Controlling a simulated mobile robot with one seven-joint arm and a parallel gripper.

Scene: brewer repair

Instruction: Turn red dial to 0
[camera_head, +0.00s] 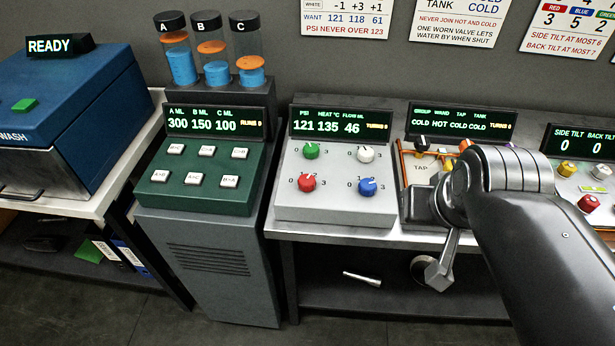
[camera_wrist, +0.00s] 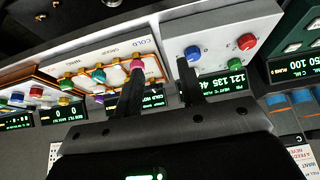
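The red dial (camera_head: 307,183) is at the lower left of the white dial panel (camera_head: 331,212). Small numbers from 0 at left to 3 at right surround it. Its pale mark looks turned roughly upward; its exact setting is too small to read. The panel's display (camera_head: 341,122) reads PSI 121, HEAT 135, FLOW 46. In the wrist view the red dial (camera_wrist: 247,41) is right of my gripper (camera_wrist: 160,67). The two fingers are apart with nothing held between them. My gripper is away from the red dial, and its fingertips are mostly hidden in the head view.
Green (camera_head: 311,151), white (camera_head: 366,153) and blue (camera_head: 368,187) dials share the panel. Right of it is a tap panel (camera_head: 420,172) with orange pipes, partly behind my arm. A green button console (camera_head: 207,198) stands left. Space above the white panel is clear.

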